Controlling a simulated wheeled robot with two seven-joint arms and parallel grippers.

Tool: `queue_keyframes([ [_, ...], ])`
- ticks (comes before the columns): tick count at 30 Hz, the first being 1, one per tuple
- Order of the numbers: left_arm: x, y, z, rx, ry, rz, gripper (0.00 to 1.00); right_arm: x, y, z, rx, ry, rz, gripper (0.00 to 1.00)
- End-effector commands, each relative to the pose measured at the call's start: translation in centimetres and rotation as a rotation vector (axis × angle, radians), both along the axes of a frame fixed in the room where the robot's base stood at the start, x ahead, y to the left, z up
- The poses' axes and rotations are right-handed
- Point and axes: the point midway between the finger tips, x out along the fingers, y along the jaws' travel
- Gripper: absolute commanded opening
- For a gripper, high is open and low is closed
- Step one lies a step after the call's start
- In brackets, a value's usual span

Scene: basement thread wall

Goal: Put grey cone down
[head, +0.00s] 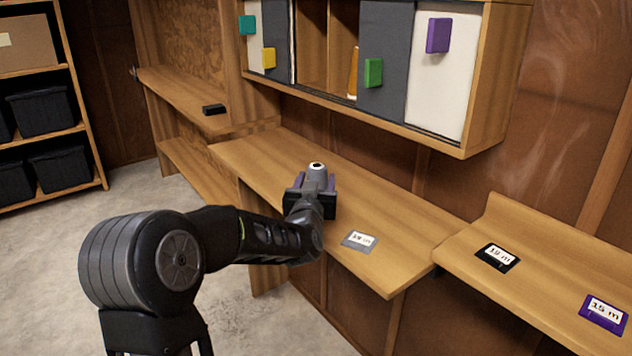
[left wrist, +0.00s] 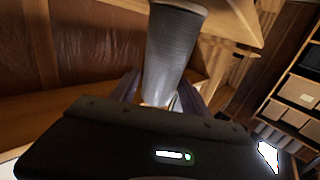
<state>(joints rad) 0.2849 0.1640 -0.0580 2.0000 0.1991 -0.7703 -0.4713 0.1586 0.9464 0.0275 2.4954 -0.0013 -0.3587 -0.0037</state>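The grey cone (head: 317,170), with a dark hole in its pale top, is between the purple fingers of my left gripper (head: 316,183). It stands roughly upright over the middle wooden bench (head: 268,152); I cannot tell whether its base touches the wood. In the left wrist view the ribbed grey cone (left wrist: 172,55) sits between the two fingers (left wrist: 160,95), which look closed on its sides. A grey card marked in metres (head: 359,240) lies on the bench, nearer than the gripper and to its right. My right gripper is not in view.
A black card (head: 497,257) and a purple card (head: 603,313) lie on the right bench. A wall cabinet (head: 482,95) with coloured handles overhangs the middle bench at the back. A small black block (head: 214,109) sits on the left bench. Bench wood around the grey card is clear.

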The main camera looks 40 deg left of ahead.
Motion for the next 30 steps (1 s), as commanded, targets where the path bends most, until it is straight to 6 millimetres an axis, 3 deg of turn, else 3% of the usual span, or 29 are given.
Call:
queue_keyframes([
  [4, 0.0, 0.0, 0.0, 0.0, 0.0, 0.0, 0.67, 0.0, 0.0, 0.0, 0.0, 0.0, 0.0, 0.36],
  [16, -0.2, -0.1, 0.4, 0.0, 0.0, 0.0, 0.67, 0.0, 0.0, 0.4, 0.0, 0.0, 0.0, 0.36],
  [20, -1.7, -0.9, 0.4, 0.0, -0.002, 0.0, 0.67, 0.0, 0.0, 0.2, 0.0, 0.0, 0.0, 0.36],
  [30, -7.8, -4.3, 0.4, 0.0, -0.002, 0.0, 0.67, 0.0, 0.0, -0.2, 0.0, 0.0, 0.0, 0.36],
])
